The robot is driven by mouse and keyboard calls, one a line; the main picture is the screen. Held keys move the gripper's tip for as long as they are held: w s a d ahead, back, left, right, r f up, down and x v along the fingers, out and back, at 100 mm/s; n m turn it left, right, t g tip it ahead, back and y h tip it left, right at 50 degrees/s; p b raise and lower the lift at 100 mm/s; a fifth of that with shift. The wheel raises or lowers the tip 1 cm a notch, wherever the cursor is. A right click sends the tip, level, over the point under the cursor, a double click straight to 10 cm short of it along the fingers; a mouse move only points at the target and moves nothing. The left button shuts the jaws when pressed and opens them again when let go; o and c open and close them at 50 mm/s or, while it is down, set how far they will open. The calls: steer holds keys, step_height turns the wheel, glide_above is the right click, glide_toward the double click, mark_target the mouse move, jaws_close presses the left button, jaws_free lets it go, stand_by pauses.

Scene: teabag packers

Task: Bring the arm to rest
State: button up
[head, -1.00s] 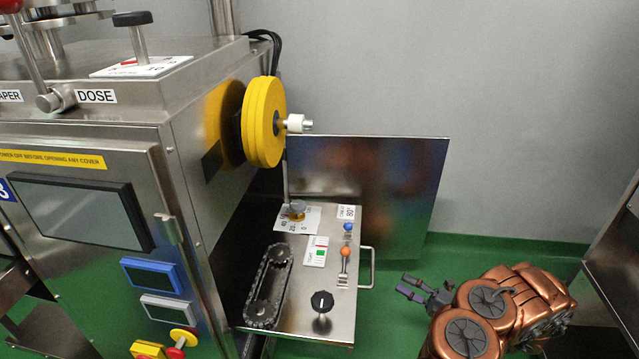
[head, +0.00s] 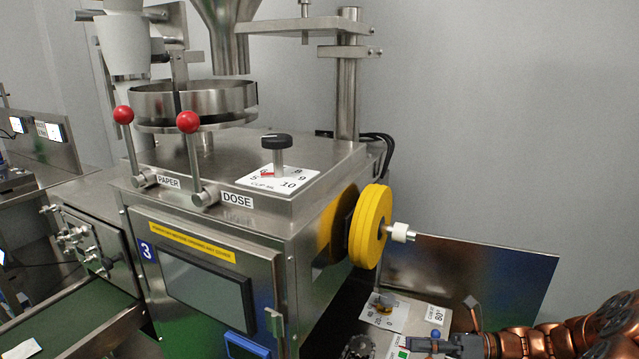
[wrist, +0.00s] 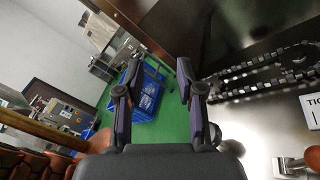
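My arm reaches in from the lower right of the head view, copper-coloured. My gripper (head: 440,325) is at its end, beside the low control panel (head: 412,316) of machine 3. In the wrist view my gripper (wrist: 158,75) has its two dark fingers spread apart, with nothing between them. Green floor and a blue crate (wrist: 147,97) show beyond the fingers, well away from them. The bright panel surface and a dark chain (wrist: 262,82) lie to the right of the fingers. I cannot tell whether the gripper touches the panel.
Machine 3 (head: 215,235) fills the middle, with red-knobbed levers (head: 188,122), a dose dial (head: 277,142) and a yellow wheel (head: 370,227) at its side. A metal plate (head: 490,275) stands behind the panel. A conveyor (head: 80,330) is at the lower left. Open floor shows in the wrist view.

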steer(key=s+a+r+n+g+h+p, duration=0.4)
steer(key=s+a+r+n+p, duration=0.15)
steer(key=s+r+n, duration=0.25)
steer(key=s+a+r+n+g+h+p, duration=0.3)
steer(key=s+a+r+n+h+p, duration=0.1)
steer(key=s+a+r+n, duration=0.3)
steer(key=s+d+r+n+t+h+p, duration=0.1)
steer(key=s+d+r+n+h+p, duration=0.3)
steer(key=s+r+n+h+p, duration=0.1)
steer(key=s+d+r+n+t+h+p, duration=0.2)
steer(key=s+d+r+n+h+p, duration=0.2)
steer(key=s+r+n, duration=0.3)
steer(key=s+d+n+p, duration=0.1)
steer(key=s, duration=0.2)
steer(key=shift+s+d+h, duration=0.15)
steer(key=shift+d+h, duration=0.15)
steer(key=shift+h, duration=0.1)
steer(key=shift+a, duration=0.1)
